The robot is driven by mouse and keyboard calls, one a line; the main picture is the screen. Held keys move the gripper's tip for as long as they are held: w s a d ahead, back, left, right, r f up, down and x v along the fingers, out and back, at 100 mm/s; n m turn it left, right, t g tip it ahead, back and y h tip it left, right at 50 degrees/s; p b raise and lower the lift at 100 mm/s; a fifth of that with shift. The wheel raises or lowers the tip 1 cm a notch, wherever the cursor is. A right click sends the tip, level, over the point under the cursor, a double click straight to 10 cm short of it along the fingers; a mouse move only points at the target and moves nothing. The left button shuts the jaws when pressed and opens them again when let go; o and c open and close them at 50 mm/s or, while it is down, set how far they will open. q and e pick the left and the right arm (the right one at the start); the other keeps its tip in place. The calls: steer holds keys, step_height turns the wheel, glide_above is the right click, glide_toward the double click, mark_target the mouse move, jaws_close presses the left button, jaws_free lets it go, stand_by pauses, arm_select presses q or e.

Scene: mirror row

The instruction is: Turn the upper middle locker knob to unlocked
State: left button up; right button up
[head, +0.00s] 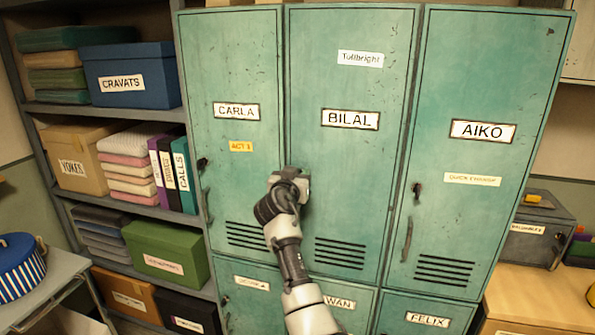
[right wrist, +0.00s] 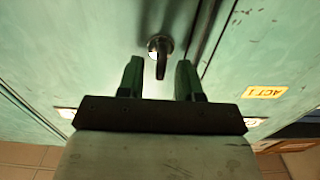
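The upper middle locker (head: 345,165) is green, labelled BILAL, and its door is shut. Its knob is hidden in the head view behind my right gripper (head: 291,180), which is at the left edge of that door. In the right wrist view, the dark metal knob (right wrist: 160,48) shows just beyond my right gripper (right wrist: 158,72). The two fingers are apart, one on each side of the knob's narrow tab, with gaps visible on both sides. The gripper is open and holds nothing. My left gripper is not in view.
The CARLA locker (head: 232,180) stands to the left and the AIKO locker (head: 478,190) to the right, each with its own knob. Lower lockers are beneath. A shelf with a blue CRAVATS box (head: 131,80) is at the left; a wooden surface (head: 535,300) is at lower right.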

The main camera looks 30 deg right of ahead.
steer(key=shift+w+d, duration=0.15)
steer(key=shift+d, duration=0.05)
jaws_close()
